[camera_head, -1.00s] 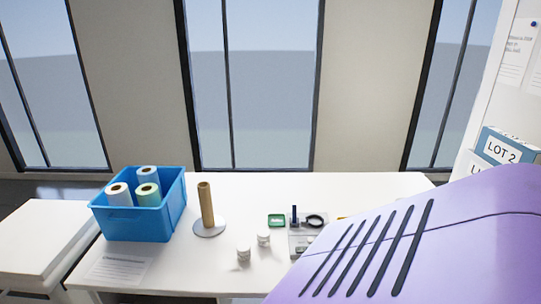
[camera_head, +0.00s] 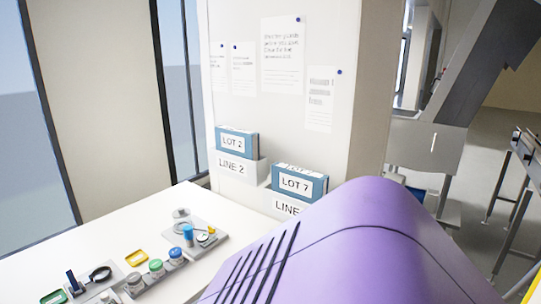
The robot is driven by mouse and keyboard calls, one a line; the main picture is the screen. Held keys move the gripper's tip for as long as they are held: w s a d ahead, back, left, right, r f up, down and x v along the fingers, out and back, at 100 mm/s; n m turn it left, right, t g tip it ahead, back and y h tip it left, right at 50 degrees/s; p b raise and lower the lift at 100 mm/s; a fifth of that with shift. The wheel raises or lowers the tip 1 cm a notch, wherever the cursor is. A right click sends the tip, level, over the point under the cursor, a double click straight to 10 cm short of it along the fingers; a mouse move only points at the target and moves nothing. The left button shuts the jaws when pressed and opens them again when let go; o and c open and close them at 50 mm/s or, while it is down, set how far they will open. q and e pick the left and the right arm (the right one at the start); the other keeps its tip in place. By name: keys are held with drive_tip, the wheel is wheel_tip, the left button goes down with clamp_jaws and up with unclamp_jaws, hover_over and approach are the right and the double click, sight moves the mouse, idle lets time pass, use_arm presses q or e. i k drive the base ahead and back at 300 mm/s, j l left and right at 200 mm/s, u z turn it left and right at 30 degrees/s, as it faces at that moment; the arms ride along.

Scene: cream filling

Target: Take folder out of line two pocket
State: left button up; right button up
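A blue folder labelled LOT 2 (camera_head: 237,144) stands upright in a white wall pocket labelled LINE 2 (camera_head: 233,169). The pocket hangs on the white wall panel above the far end of the table. A second blue folder labelled LOT 7 (camera_head: 298,184) sits in another pocket (camera_head: 286,207) to the right and a little lower; its label is partly hidden by the purple shape in front. Neither of my grippers shows in the head view.
The white table (camera_head: 120,235) holds jars with coloured lids (camera_head: 157,267), a yellow tray (camera_head: 136,257) and small tools on a grey board. Several papers (camera_head: 283,55) are pinned above the pockets. Grey machinery (camera_head: 428,145) stands at the right. The purple shape covers the lower right.

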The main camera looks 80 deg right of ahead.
sight(245, 144)
drive_tip(key=z, duration=0.45)
drive_tip(key=l+z, duration=0.15)
drive_tip(key=z, duration=0.35)
drive_tip(key=i+z, duration=0.1)
drive_tip(key=z, duration=0.8)
drive_tip(key=i+l+z, duration=0.1)
drive_tip(key=z, duration=0.4)
